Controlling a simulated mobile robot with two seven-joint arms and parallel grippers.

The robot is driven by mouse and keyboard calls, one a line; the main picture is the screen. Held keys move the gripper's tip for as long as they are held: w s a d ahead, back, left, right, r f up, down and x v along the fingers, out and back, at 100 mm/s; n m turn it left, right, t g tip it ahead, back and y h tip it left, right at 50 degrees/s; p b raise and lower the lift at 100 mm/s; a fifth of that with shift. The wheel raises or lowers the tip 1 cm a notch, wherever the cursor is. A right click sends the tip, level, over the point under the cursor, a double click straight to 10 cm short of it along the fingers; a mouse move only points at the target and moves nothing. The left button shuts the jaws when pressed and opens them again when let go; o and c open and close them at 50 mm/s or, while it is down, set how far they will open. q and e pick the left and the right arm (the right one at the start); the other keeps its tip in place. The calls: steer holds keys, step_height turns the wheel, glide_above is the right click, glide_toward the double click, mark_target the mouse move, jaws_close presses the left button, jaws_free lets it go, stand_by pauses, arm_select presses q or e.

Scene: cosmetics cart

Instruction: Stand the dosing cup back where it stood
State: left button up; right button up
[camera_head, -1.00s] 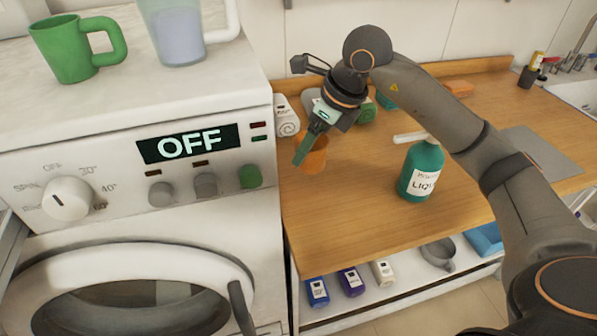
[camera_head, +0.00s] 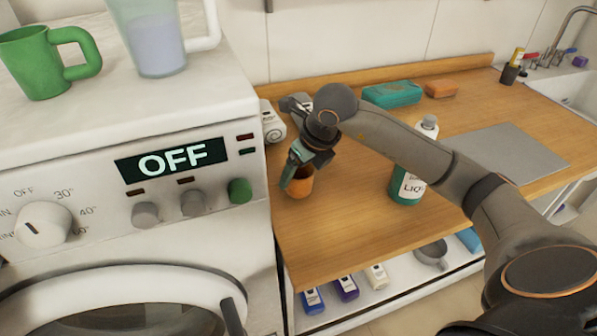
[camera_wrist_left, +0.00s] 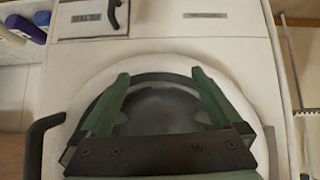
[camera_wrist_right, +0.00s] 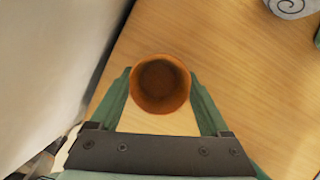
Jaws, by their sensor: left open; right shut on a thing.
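The dosing cup, an orange cup (camera_head: 301,186), is at the left end of the wooden worktop beside the white washing machine. My right gripper (camera_head: 293,168) is shut on it, with one green finger along its side. In the right wrist view the cup (camera_wrist_right: 160,84) sits between both fingers, with its dark round opening facing the camera. It looks roughly upright. I cannot tell whether its base touches the wood. My left gripper (camera_wrist_left: 160,76) is open and empty in front of the washing machine door.
A green liquid bottle (camera_head: 407,182) stands right of the cup, partly behind my right arm. The washing machine (camera_head: 75,195) borders the worktop's left edge. A white roll (camera_head: 272,122) lies behind the cup. Bare wood (camera_head: 345,220) is free in front and to the right.

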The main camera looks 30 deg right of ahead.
steer(key=shift+f, duration=0.2)
steer(key=o, duration=1.3)
steer(key=shift+r, duration=0.1)
steer(key=shift+r, duration=0.2)
steer(key=v, duration=1.1)
steer(key=shift+r, duration=0.35)
steer(key=shift+s, duration=0.1)
